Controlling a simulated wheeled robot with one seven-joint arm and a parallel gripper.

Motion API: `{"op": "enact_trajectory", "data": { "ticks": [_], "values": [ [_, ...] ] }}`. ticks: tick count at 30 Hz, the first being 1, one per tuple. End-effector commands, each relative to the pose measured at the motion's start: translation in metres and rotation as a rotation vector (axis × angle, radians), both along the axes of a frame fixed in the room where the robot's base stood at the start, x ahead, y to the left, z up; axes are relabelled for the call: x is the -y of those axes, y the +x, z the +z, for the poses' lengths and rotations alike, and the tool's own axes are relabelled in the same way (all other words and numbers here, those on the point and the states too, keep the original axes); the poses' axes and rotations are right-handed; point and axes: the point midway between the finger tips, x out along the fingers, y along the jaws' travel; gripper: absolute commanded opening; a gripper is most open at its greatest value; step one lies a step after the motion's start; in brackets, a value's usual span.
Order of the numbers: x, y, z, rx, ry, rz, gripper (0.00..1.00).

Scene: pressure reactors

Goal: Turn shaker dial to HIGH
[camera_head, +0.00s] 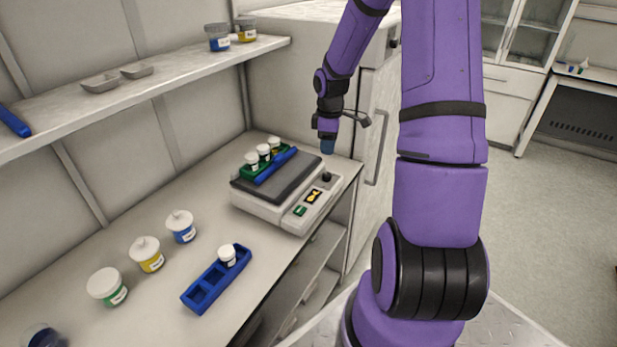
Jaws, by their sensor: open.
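The shaker (265,204) is a light grey box with a dark top plate, standing at the far end of the bench. Its front panel has a small black dial (326,177) at the right end, a yellow-and-black display or switch (313,196) and a green button (299,211). The dial's setting is too small to read. My gripper (328,146) is open and points down, above and slightly behind the dial, apparently apart from it.
A blue rack (199,298) with one white-capped vial (227,255) lies on the bench in front. Several capped jars (147,254) stand to the left. A wall shelf (150,85) runs above. A tall white cabinet (375,130) with a handle is close behind my gripper.

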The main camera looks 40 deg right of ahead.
Motion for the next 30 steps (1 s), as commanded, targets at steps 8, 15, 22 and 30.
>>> {"op": "enact_trajectory", "data": {
  "ticks": [8,15,22,30],
  "values": [
    [0.011,-0.005,-0.007,0.003,-0.002,0.019,0.42],
    [0.009,-0.005,-0.045,0.001,0.001,0.020,0.42],
    [0.009,-0.005,-0.083,0.002,-0.001,0.019,0.42],
    [0.010,-0.005,-0.105,0.003,-0.002,0.018,0.42]
  ]
}}
